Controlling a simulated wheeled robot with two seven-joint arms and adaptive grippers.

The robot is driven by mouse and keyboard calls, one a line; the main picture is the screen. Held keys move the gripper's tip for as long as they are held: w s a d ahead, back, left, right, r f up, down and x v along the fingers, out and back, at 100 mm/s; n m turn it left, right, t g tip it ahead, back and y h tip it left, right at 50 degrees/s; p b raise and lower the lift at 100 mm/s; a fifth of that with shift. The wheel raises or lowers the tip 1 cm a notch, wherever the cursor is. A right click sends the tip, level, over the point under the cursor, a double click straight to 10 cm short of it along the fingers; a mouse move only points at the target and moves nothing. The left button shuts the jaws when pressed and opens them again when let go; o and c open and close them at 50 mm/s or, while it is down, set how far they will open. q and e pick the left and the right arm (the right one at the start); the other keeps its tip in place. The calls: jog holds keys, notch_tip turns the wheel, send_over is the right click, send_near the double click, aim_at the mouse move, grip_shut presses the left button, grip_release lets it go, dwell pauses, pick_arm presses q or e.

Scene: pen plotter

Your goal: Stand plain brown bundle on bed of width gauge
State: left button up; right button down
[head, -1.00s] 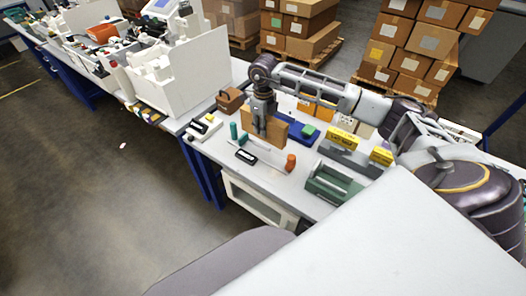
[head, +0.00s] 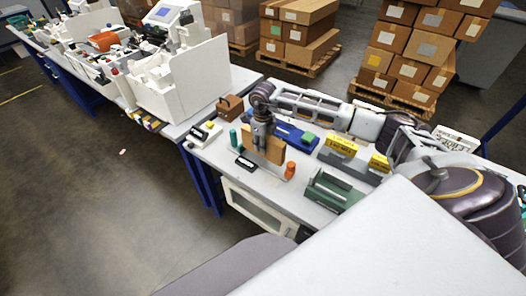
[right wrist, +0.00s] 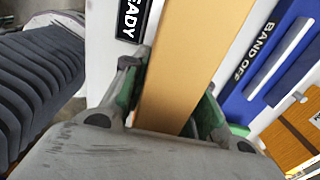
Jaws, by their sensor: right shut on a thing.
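The plain brown bundle (head: 275,151) is a flat tan block held upright in my right gripper (head: 264,140), which is shut on it. In the right wrist view the bundle (right wrist: 192,58) runs between the two fingers of the gripper (right wrist: 175,100). The width gauge seems to be the pale area beneath, with a black READY label (right wrist: 133,16) beside the bundle; the label also shows in the head view (head: 246,164). I cannot tell whether the bundle's lower edge touches the bed. My left gripper is not in view.
A blue BAND OFF fixture (head: 292,134) lies behind. A green tray (head: 333,190), yellow signs (head: 343,142) and a brown block (head: 230,106) stand around.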

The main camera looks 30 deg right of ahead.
notch_tip(320, 180, down, 4)
jog(key=shift+r, duration=0.15)
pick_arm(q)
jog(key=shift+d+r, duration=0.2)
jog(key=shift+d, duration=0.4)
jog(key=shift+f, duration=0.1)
pick_arm(e)
jog(key=shift+f, duration=0.3)
